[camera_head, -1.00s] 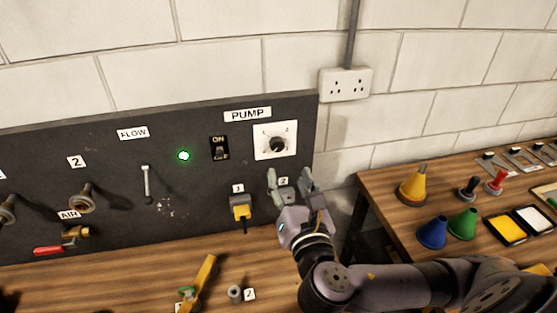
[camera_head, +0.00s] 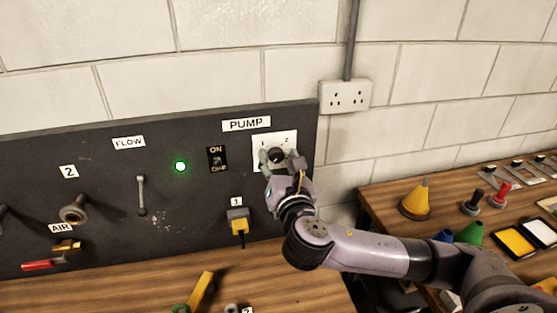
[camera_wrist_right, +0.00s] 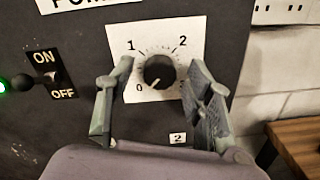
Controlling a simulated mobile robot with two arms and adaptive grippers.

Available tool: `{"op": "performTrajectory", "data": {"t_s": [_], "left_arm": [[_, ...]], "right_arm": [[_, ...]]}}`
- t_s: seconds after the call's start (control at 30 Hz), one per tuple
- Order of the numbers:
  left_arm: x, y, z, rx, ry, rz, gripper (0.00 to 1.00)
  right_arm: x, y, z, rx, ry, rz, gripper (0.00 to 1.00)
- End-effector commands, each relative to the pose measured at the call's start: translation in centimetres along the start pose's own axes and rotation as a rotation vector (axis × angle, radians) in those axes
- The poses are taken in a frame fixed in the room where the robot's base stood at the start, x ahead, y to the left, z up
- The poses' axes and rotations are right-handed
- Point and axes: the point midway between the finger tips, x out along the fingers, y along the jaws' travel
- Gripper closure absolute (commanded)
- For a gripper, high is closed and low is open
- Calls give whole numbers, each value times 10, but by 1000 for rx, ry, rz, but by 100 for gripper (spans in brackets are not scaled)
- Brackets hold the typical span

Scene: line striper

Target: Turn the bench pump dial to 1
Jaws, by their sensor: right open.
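The pump dial is a round black knob (camera_head: 277,155) on a white plate (camera_head: 288,138) under the PUMP label (camera_head: 246,125). In the right wrist view the knob (camera_wrist_right: 159,72) sits inside a scale marked 0, 1 and 2. A small pale mark shows low on the knob, towards the 0 side, but its exact setting is hard to read. My right gripper (camera_head: 281,160) is open in front of the plate. In the wrist view its fingers (camera_wrist_right: 161,66) stand on either side of the knob, with gaps on both sides. My left gripper is out of view.
The ON/OFF switch (camera_head: 217,159) and a lit green lamp (camera_head: 180,166) are left of the dial. A yellow plug (camera_head: 239,226) is below. A wall socket (camera_head: 345,96) is up right. A side table holds coloured cones, including a yellow one (camera_head: 417,198).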

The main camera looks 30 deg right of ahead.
Motion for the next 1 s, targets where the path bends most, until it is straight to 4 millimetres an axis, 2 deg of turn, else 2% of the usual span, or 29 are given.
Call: {"op": "performTrajectory", "data": {"t_s": [0.1, 0.8, 1.0], "left_arm": [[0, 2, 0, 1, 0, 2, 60], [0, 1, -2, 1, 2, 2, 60], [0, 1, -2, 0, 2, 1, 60]], "right_arm": [[0, 0, 0, 0, 0, 0, 54], [0, 0, 0, 0, 1, -1, 100], [0, 0, -1, 12, 2, -1, 100]]}}
